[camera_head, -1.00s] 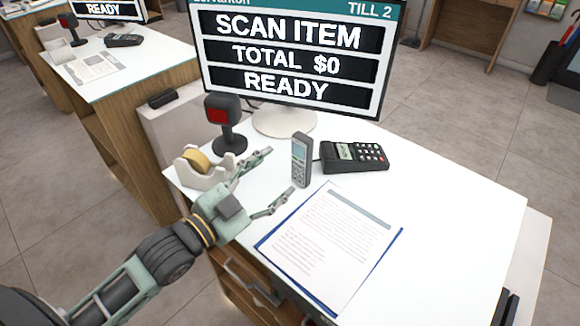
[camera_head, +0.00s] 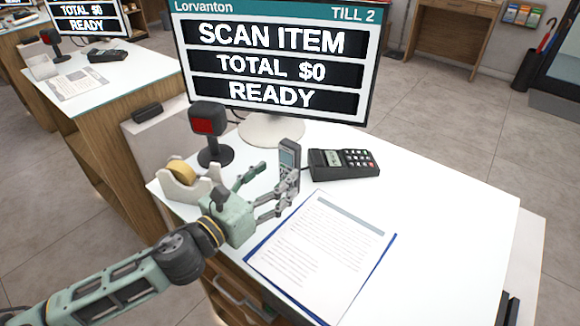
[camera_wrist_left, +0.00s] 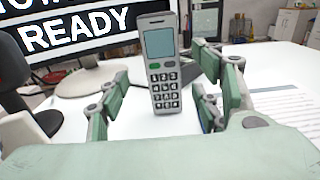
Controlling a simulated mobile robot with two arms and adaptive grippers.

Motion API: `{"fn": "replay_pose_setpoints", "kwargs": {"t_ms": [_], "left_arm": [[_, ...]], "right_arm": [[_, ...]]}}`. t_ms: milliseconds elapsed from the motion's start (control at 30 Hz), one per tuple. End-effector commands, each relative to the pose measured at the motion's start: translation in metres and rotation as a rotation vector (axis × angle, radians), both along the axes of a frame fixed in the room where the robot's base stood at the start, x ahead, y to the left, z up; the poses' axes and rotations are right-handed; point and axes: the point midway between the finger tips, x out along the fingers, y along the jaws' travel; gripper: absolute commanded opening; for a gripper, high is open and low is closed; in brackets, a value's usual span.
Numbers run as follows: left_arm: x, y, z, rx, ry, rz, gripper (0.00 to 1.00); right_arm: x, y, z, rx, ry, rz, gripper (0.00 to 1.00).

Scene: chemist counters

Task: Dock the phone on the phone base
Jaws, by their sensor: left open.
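The grey phone (camera_head: 289,157) stands upright on the white counter in the head view, between the monitor stand and the papers. In the left wrist view the phone (camera_wrist_left: 160,62) faces me, with its screen above its keypad. My left gripper (camera_head: 276,180) is open, its fingers reaching to the phone from the front left. In the left wrist view its fingers (camera_wrist_left: 162,90) are on both sides of the phone. I cannot tell whether any finger touches it. I cannot make out a separate phone base; the phone's foot is partly hidden. My right gripper is not in view.
A card terminal (camera_head: 343,163) lies right of the phone. A scanner (camera_head: 209,122) on a stand and a tape dispenser (camera_head: 186,186) are on the left. The monitor (camera_head: 275,65) stands behind. Papers on a blue clipboard (camera_head: 320,250) lie in front. The counter's right side is clear.

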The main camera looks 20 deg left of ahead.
Motion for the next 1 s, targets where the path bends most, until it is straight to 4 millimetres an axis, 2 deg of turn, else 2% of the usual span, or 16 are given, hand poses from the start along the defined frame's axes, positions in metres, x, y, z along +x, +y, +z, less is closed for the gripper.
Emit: {"fn": "replay_pose_setpoints", "kwargs": {"t_ms": [167, 333, 467, 767, 1000], "left_arm": [[0.011, -0.005, 0.004, -0.004, 0.001, 0.000, 0.59], [0.033, -0.018, 0.013, -0.008, 0.000, -0.001, 0.59], [0.047, -0.023, 0.009, -0.006, 0.002, 0.000, 0.59], [0.052, -0.025, 0.006, -0.003, 0.002, -0.001, 0.59], [0.051, -0.025, 0.006, -0.004, 0.003, -0.001, 0.38]], "right_arm": [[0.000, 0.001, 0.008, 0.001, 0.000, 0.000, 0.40], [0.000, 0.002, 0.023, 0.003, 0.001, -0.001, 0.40], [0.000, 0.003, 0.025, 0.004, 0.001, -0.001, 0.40], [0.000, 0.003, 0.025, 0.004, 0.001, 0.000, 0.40], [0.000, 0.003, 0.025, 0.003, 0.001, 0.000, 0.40]]}}
